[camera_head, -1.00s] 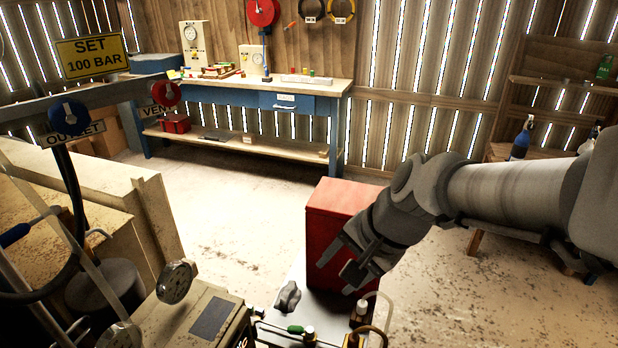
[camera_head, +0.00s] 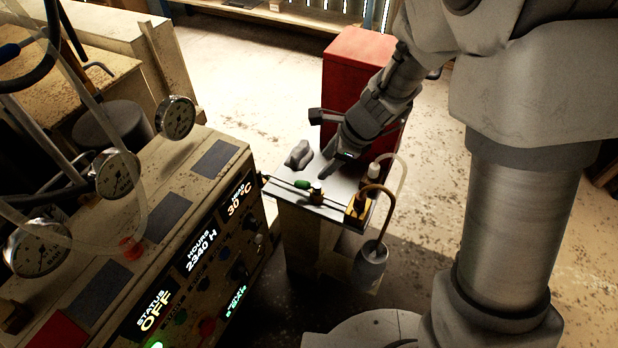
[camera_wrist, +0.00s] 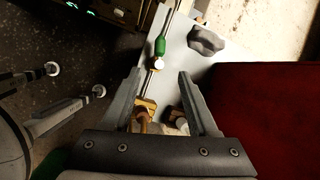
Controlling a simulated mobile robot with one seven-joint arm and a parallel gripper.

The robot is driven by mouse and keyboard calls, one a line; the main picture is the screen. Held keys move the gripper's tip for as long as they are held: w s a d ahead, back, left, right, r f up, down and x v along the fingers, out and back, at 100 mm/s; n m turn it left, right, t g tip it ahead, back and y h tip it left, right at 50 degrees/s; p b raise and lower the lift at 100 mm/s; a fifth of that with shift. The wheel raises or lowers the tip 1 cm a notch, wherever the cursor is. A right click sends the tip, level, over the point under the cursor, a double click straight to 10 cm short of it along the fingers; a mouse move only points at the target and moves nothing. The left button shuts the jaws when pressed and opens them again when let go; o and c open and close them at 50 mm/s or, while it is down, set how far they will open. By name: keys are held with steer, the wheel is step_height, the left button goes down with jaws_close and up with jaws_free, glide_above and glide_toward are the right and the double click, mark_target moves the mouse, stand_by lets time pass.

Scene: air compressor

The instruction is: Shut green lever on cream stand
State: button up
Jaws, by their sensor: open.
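The green lever (camera_head: 303,184) sits on a valve with a thin metal pipe, on top of the cream stand (camera_head: 299,240). In the wrist view the green lever (camera_wrist: 160,46) lies roughly in line with the pipe, just beyond the brass valve knob. I cannot tell its exact angle. My gripper (camera_head: 326,157) is open and empty above the stand top, pointing down towards the lever. In the wrist view my gripper (camera_wrist: 160,74) has its fingers on either side of the pipe line, with the lever slightly ahead of the tips. No contact shows.
A grey knob (camera_head: 299,153) stands on the stand top behind the lever. Brass fittings with a hose and a small bottle (camera_head: 370,265) are at its right side. A red cabinet (camera_head: 352,75) rises behind. A control panel (camera_head: 190,240) with gauges is at left.

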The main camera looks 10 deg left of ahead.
mark_target(306, 183)
steer(key=b+x, duration=0.5)
steer(key=x, duration=0.8)
jaws_close()
